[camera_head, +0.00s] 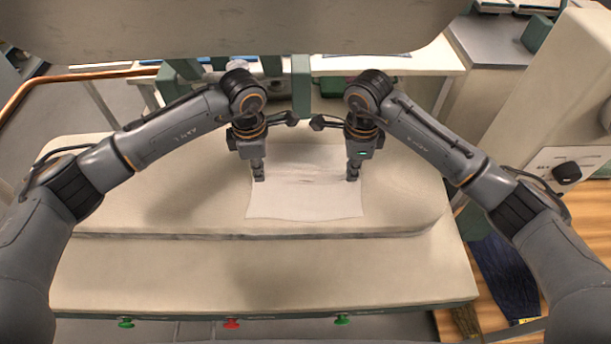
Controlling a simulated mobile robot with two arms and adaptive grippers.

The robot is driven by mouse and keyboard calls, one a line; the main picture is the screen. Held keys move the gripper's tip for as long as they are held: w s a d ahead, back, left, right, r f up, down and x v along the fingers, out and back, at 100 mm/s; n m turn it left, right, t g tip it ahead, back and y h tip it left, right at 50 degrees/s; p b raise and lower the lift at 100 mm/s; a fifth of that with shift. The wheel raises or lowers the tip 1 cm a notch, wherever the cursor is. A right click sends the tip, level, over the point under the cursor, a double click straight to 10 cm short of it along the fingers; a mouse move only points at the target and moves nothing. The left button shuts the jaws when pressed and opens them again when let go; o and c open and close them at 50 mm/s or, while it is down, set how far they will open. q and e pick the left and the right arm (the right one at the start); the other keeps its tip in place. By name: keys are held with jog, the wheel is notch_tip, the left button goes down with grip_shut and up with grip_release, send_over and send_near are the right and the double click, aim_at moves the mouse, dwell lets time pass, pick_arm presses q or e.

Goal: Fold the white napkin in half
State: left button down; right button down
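The white napkin (306,198) lies spread out on the cream padded surface in the middle of the view, with faint creases in its upper part. Its near edge looks flat and open. My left gripper (259,178) points down over the napkin's left side, near its left edge. My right gripper (352,177) points down over the napkin's right side, near its right edge. Both sets of fingertips look at or just above the cloth. The fingers are small and seen from above, so whether they pinch the cloth does not show.
The cream padded surface (150,205) has free room left and right of the napkin. A lower cream ledge (250,270) runs in front, with green and red buttons (232,323) along its front edge. A large pale overhanging part (230,25) spans the top of the view.

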jog(key=shift+s, duration=0.1)
